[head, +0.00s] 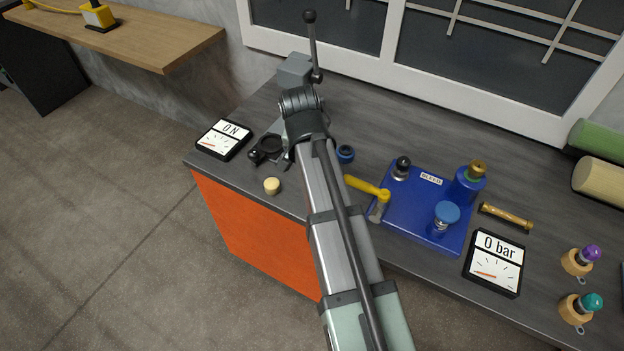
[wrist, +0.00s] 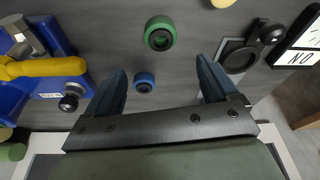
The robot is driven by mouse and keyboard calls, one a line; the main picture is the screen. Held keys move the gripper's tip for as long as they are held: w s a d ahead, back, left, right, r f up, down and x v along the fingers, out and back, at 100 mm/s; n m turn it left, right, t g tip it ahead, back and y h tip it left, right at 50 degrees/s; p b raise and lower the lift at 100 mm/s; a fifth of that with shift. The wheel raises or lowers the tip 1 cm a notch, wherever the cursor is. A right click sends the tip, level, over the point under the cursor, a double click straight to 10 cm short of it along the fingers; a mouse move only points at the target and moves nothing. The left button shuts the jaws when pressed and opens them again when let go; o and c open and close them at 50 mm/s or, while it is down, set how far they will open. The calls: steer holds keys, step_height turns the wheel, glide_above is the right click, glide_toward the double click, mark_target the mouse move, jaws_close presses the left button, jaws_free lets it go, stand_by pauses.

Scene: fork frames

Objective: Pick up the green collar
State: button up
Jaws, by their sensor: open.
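The green collar (wrist: 160,33) is a short ring with a dark centre, lying on the grey bench top in the wrist view. In the head view it is hidden, apparently behind my arm. My gripper (wrist: 160,68) is open and empty, with its two blue-grey fingers spread wide. In the wrist view the collar appears just past the fingertips, roughly centred between them. A smaller blue ring (wrist: 145,82) appears between the fingers, nearer the left one. It also shows in the head view (head: 345,153), right of my arm. I cannot tell how high the gripper is.
A blue board (head: 405,211) with a yellow-handled lever (head: 366,188) stands right of my arm.

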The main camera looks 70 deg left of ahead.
steer(key=x, duration=0.5)
steer(key=shift+a, duration=0.1)
steer(key=shift+x, duration=2.55)
steer(key=shift+s, duration=0.15)
steer(key=c, duration=1.4)
